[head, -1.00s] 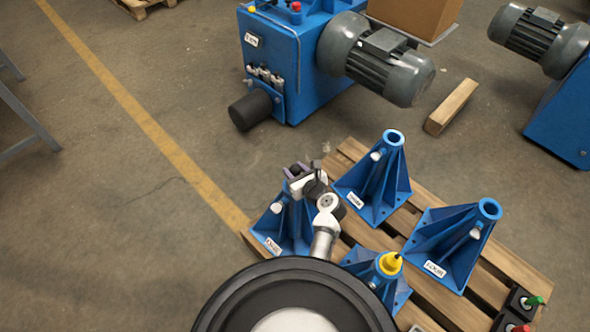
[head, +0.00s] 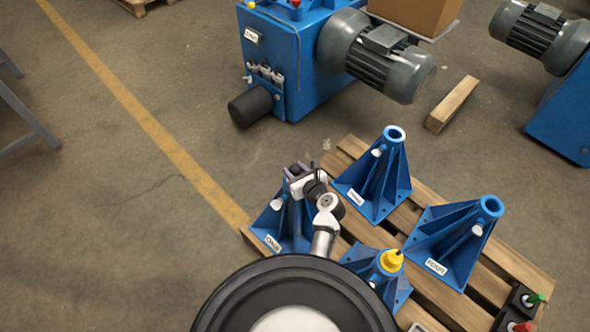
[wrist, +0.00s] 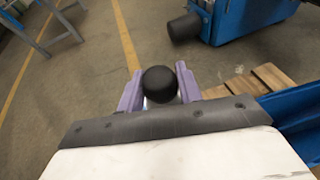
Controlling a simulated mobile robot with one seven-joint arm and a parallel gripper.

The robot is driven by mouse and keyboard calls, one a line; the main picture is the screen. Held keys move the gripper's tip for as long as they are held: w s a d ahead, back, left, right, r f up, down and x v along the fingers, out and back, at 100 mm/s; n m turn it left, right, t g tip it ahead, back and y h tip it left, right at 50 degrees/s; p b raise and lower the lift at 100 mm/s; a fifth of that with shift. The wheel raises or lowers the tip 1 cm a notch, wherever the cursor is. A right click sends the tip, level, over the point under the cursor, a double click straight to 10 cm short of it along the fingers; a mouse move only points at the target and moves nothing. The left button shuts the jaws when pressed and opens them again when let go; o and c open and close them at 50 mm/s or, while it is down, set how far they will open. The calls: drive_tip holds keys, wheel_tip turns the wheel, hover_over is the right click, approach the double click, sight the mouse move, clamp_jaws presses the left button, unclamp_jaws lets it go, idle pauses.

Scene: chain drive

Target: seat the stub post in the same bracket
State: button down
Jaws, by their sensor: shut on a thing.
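My gripper (head: 296,172) is over the left blue bracket (head: 270,225) on the pallet. Its purple fingers (wrist: 158,88) are shut on a piece with a round black end, which I take to be the stub post (wrist: 160,83). The black end faces the wrist camera, and the lower part of the post is hidden beneath it. My gripper and wrist cover the top of the left bracket in the head view. I cannot tell whether the post is in its socket or above it.
Other blue brackets stand on the wooden pallet (head: 455,310): a back one (head: 375,180), a right one (head: 450,240) and a front one (head: 380,280) with a yellow piece (head: 391,260) on top. A blue machine (head: 300,60) with a grey motor (head: 375,55) stands behind.

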drive_tip(key=shift+w+f+b, duration=0.1)
drive_tip(key=shift+f+b, duration=0.6)
drive_tip(key=shift+f, duration=0.3)
drive_tip(key=c, duration=1)
unclamp_jaws()
drive_tip(key=shift+o, duration=0.6)
drive_tip(key=shift+f, duration=0.25)
drive_tip(key=v, duration=1.4)
drive_tip(key=shift+r+b, duration=0.25)
drive_tip(key=shift+b, duration=0.1)
drive_tip(key=shift+w, duration=0.1)
